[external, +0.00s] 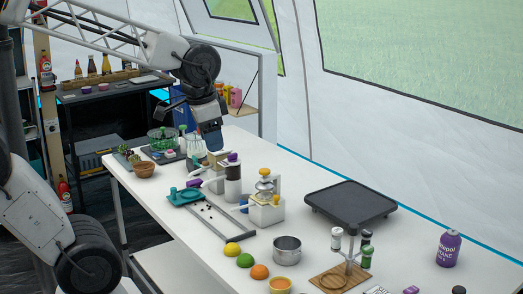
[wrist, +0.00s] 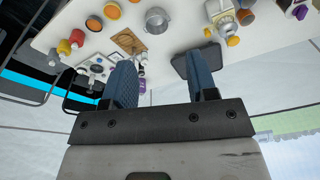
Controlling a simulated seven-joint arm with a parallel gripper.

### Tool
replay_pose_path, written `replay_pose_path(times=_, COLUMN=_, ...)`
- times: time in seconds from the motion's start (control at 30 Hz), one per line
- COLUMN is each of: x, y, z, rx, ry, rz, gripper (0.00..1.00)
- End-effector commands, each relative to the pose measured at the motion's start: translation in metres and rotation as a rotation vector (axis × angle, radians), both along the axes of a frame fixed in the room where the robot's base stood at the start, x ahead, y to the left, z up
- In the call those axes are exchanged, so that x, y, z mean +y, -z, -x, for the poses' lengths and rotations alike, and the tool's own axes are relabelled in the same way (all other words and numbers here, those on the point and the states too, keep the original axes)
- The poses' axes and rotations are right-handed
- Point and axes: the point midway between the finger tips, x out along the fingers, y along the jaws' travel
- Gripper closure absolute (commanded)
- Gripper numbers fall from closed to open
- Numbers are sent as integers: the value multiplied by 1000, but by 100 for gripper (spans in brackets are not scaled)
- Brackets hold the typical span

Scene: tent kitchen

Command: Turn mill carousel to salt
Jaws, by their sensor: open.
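The mill carousel (external: 351,252) stands near the front right of the white table on a wooden board with a ring marked on it. It carries several small mills: a white one with a dark top (external: 337,239) on the left and dark and green-topped ones (external: 366,254) on the right. Their labels are too small to read. In the wrist view the wooden board (wrist: 128,40) shows at the top, and the carousel is partly hidden behind a finger. My gripper (external: 210,148) is high above the far part of the table, well away from the carousel. Its blue fingers (wrist: 162,68) are apart with nothing between them.
A metal pot (external: 287,250), a lemon, a lime and an orange (external: 260,271) lie left of the carousel. A dark griddle (external: 350,204) is behind it, and a purple bottle (external: 448,248) to the right. Coffee grinders (external: 265,205) and a teal tray (external: 184,196) stand nearer my gripper.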

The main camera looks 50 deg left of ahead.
Motion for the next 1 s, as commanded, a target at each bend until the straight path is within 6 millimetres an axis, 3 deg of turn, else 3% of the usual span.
replay_pose_path(times=0.47, x=-53, y=15, z=-89, rx=50, ry=624, rz=-97, gripper=47)
replay_pose_path(times=1.0, x=-134, y=60, z=-179, rx=91, ry=1339, rz=-175, gripper=47)
